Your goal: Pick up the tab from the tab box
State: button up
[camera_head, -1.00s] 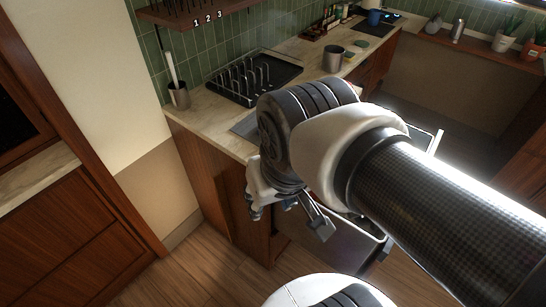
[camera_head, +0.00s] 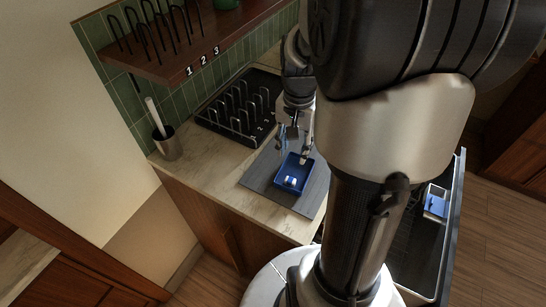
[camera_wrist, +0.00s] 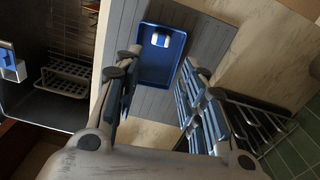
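A small open blue tab box (camera_head: 306,177) sits on a grey mat on the counter. A small white tab (camera_head: 290,182) lies inside it, with a blue part showing. In the wrist view the tab box (camera_wrist: 144,68) is ahead, beyond the fingertips, and the white tab (camera_wrist: 160,41) lies near its far end. My gripper (camera_head: 294,150) is over the counter at the box's back edge. In the wrist view my gripper (camera_wrist: 153,88) has its two fingers spread apart with nothing between them. I cannot tell its exact height above the box.
A black drying rack (camera_head: 215,118) stands behind the mat (camera_head: 262,172). A utensil cup (camera_head: 167,145) is at the counter's left end, under a wooden shelf (camera_head: 190,55). My arm hides much of the right side.

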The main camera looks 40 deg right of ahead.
jog(key=b, duration=0.3)
send_over(291, 183)
notch_tip(291, 183, down, 8)
jog(key=shift+w+f, duration=0.1)
jog(key=shift+f, duration=0.05)
notch_tip(291, 183, down, 5)
jog(key=shift+f+b, duration=0.15)
jog(key=shift+b, duration=0.9)
jog(key=shift+c, duration=0.5)
jog(key=c, duration=0.5)
